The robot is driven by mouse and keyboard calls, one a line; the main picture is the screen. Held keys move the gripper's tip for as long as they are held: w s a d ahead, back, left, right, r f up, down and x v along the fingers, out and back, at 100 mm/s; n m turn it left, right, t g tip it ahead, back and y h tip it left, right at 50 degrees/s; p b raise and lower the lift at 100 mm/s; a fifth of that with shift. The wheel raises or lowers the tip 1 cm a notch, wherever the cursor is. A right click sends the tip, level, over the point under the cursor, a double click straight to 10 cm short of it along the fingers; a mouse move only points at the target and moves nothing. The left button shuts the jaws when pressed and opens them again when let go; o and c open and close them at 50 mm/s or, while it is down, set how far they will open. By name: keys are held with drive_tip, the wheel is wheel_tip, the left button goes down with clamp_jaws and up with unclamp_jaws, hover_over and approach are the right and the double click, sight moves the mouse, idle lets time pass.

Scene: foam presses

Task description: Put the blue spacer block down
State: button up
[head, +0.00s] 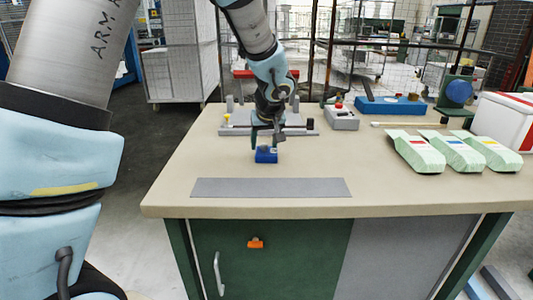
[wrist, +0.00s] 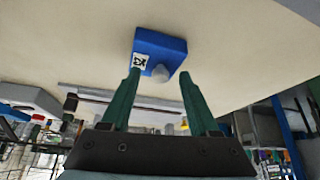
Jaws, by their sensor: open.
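The blue spacer block (head: 266,157) is on the tan tabletop, just behind the grey strip (head: 270,188). In the wrist view the blue block (wrist: 172,46) shows a white printed label and a pale rounded knob on the side facing me. My gripper (head: 266,148) points down right over the block in the head view. In the wrist view my gripper (wrist: 160,75) has its two green fingers apart, with the tips at the near edge of the block and the knob between them. The fingers do not appear to clamp the block.
A grey fixture (head: 240,130) with posts stands behind my gripper. A small box with a red button (head: 341,118) and a blue tray (head: 390,106) are farther right. Several pale green foam pieces (head: 415,152) lie at right beside a white bin (head: 505,122). The front left tabletop is clear.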

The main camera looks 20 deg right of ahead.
clamp_jaws()
idle(0.4)
idle(0.4)
